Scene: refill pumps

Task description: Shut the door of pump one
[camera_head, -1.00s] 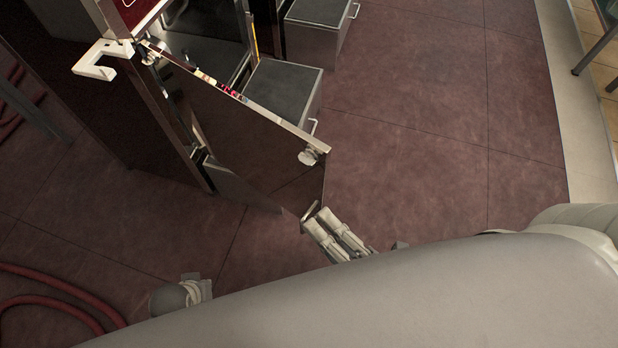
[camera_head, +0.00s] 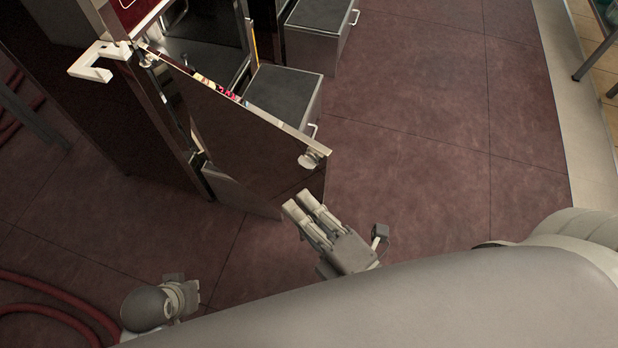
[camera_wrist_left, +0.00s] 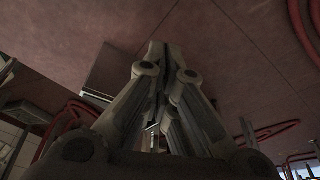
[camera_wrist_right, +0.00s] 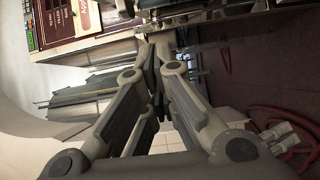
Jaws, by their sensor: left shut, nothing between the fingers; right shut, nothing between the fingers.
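The pump door (camera_head: 250,145) is a dark, mirror-like panel with a bright top edge. It stands ajar, swung out from the pump cabinet (camera_head: 110,110) at the left, with a small round fitting (camera_head: 312,159) near its free corner. My right gripper (camera_head: 299,201) is shut and empty by the lower free end of the door's near face; I cannot tell whether it touches. Its shut fingers also show in the right wrist view (camera_wrist_right: 155,48). My left gripper (camera_wrist_left: 157,50) is shut and empty over the floor in the left wrist view. No pump number is readable.
Behind the door, a grey-topped box (camera_head: 285,92) stands low, with another (camera_head: 322,25) farther back. A white hook-shaped bracket (camera_head: 97,60) juts from the cabinet. Red hoses (camera_head: 50,308) lie at the lower left. The floor right of the door is clear.

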